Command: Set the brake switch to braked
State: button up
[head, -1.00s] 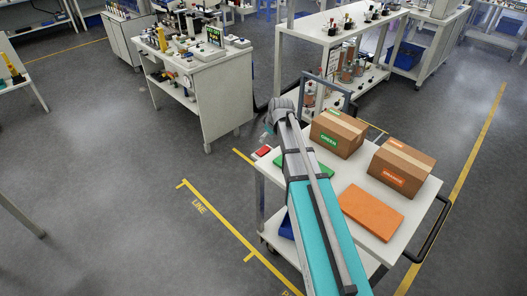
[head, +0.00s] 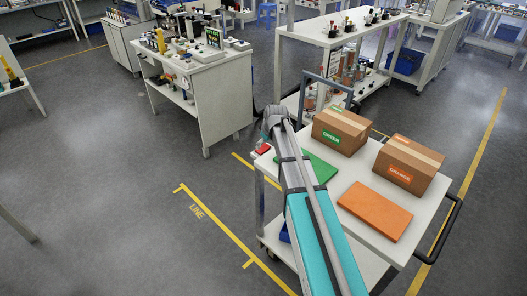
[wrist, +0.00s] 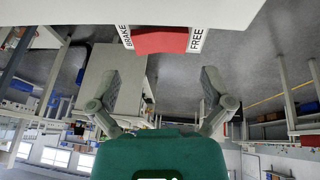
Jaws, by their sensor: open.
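The brake switch (wrist: 160,40) is a red rocker on the edge of the white cart top, between a BRAKE label (wrist: 125,30) and a FREE label (wrist: 196,39). In the head view the red switch (head: 262,150) shows at the cart's near left corner, close to the end of my arm. I cannot tell which way the rocker is tipped. My gripper (wrist: 160,88) is open and empty, its two fingers wide apart. In the wrist view, which is upside down, the switch lies beyond the fingertips, apart from them.
The cart top (head: 375,170) carries a GREEN box (head: 341,131), an ORANGE box (head: 408,165), a green mat (head: 318,167) and an orange mat (head: 375,211). A workbench (head: 210,100) stands behind on the left. The floor left of the cart is clear.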

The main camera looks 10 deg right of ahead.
aim_at(263, 148)
jog(key=shift+b+x, duration=1.6)
jog(key=shift+x, duration=0.4)
